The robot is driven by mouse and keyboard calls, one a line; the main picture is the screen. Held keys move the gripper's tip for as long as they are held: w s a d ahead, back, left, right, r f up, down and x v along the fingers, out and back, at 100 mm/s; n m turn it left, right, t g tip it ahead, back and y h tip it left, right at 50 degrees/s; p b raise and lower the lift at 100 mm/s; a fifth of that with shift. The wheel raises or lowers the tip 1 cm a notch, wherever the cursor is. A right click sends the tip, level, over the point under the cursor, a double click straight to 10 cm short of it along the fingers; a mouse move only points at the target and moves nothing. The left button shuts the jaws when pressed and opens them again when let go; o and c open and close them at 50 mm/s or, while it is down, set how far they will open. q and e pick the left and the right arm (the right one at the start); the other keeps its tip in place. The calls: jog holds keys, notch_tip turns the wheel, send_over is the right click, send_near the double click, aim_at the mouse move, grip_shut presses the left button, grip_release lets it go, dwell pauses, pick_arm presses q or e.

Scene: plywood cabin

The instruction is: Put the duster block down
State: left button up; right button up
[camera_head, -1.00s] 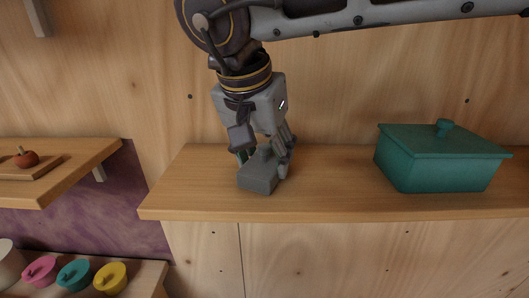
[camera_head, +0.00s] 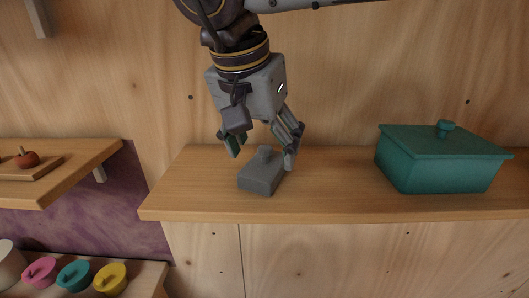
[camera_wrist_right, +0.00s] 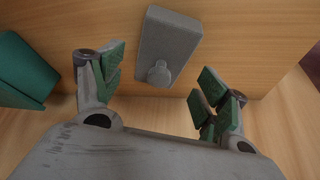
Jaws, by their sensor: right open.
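The duster block (camera_head: 262,174) is a grey block with a round knob on top. It lies flat on the wooden shelf (camera_head: 335,195), near the shelf's left end. My right gripper (camera_head: 262,156) is open above it, its fingers spread to either side of the knob and apart from it. In the right wrist view the duster block (camera_wrist_right: 169,45) lies beyond the open fingertips, its knob towards the gripper. My left gripper is in neither view.
A teal lidded box (camera_head: 440,160) stands on the same shelf to the right, with bare shelf between.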

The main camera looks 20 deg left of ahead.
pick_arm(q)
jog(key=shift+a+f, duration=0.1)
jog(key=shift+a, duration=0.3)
pick_arm(e)
jog(key=v, duration=0.9)
jog(key=shift+r, duration=0.35)
jog(key=shift+s, duration=0.1)
jog(key=shift+d, duration=0.1)
